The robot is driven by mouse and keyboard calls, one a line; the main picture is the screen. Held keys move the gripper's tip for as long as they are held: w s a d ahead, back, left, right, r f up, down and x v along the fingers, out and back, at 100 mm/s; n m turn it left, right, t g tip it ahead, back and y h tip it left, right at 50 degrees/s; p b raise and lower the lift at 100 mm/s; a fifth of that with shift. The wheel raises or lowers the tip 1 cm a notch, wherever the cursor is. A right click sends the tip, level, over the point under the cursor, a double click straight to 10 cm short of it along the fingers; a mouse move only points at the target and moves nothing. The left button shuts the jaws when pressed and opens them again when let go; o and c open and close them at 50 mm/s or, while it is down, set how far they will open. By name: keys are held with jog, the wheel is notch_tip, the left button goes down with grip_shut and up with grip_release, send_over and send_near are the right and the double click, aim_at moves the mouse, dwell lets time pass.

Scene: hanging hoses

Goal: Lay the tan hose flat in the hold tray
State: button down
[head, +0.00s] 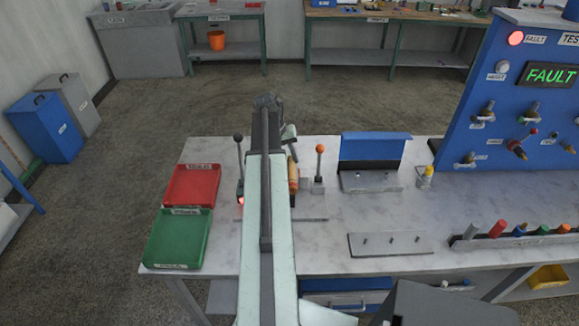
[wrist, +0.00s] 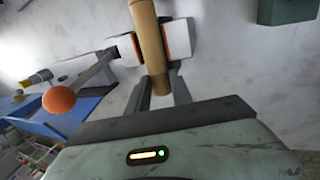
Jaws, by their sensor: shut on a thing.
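The tan hose (wrist: 148,40), a short smooth tube, runs between the fingers of my gripper (wrist: 153,46) in the wrist view. The fingers are shut on it, with orange-edged white pads on both sides. In the head view part of the hose (head: 293,176) shows just right of my arm, which hides most of my gripper. I cannot tell whether the hose touches the bench. A red tray (head: 190,185) and a green tray (head: 178,240) lie at the bench's left end, both seemingly empty. Their labels are too small to read, so I cannot tell which is the hold tray.
An orange-knobbed lever (head: 319,165) stands close right of the hose; its knob (wrist: 59,100) looms in the wrist view. A dark-knobbed lever (head: 239,160) stands left of my arm. A blue-backed stand (head: 371,146) and pegged plate (head: 390,244) are farther right.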

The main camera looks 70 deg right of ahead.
jog(key=shift+f, duration=0.5)
jog(key=c, duration=1.1)
grip_release()
jog(key=shift+c, duration=0.2)
jog(key=shift+f, duration=0.15)
jog(key=p+v, duration=0.7)
jog(key=v, duration=0.1)
jog(key=shift+d, duration=0.35)
